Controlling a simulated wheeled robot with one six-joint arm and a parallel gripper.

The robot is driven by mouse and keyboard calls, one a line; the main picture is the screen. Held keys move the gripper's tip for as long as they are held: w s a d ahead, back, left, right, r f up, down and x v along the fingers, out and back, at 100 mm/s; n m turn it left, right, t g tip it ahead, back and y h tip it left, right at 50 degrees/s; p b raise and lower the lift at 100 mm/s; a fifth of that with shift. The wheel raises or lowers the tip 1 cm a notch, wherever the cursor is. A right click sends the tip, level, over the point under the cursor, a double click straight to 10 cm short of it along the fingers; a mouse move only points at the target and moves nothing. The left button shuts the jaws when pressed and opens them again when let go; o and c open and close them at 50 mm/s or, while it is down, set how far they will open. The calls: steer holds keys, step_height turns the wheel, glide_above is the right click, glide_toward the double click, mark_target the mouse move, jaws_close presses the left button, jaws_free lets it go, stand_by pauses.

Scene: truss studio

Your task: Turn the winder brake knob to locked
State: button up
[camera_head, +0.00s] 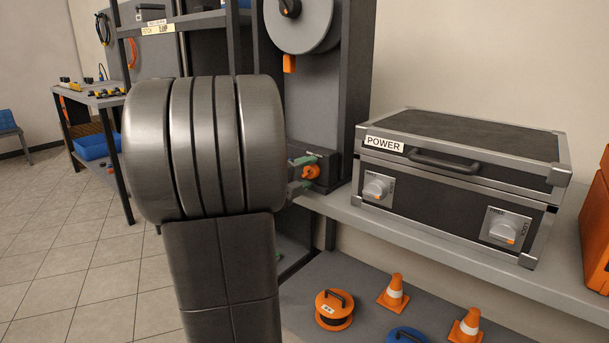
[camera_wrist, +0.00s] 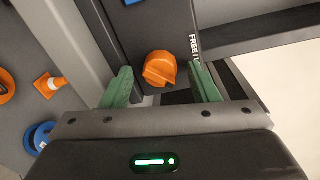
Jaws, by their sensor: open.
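The orange winder brake knob (camera_head: 311,172) sits on the face of a dark box at the foot of the winder. In the wrist view the knob (camera_wrist: 160,67) shows close up, with white "FREE" lettering to its right. My gripper (camera_head: 300,175) is open in front of the knob. In the wrist view my gripper (camera_wrist: 160,78) has its two green fingers on either side of the knob, with a gap on each side. I cannot tell how deep the fingertips reach around it. The rest of the knob's lettering is cut off or hidden.
The winder reel (camera_head: 300,22) is above the knob. A POWER case (camera_head: 465,165) with two grey knobs stands on the shelf (camera_head: 450,250) to the right. Orange cones (camera_head: 393,292) and cable reels (camera_head: 334,309) lie below. My arm blocks much of the head view.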

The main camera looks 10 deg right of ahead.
steer(key=f+p+v, duration=0.1)
steer(key=p+v, duration=0.2)
steer(key=v, duration=1)
steer(key=shift+s+a+r, duration=0.25)
steer(key=shift+a+r, duration=0.05)
steer(key=shift+r, duration=0.15)
steer(key=shift+w+d, duration=0.1)
steer(key=b+x, duration=0.3)
steer(key=x, duration=1)
steer(key=shift+w+d, duration=0.2)
steer(key=shift+d, duration=0.05)
steer(key=shift+s+a, duration=0.1)
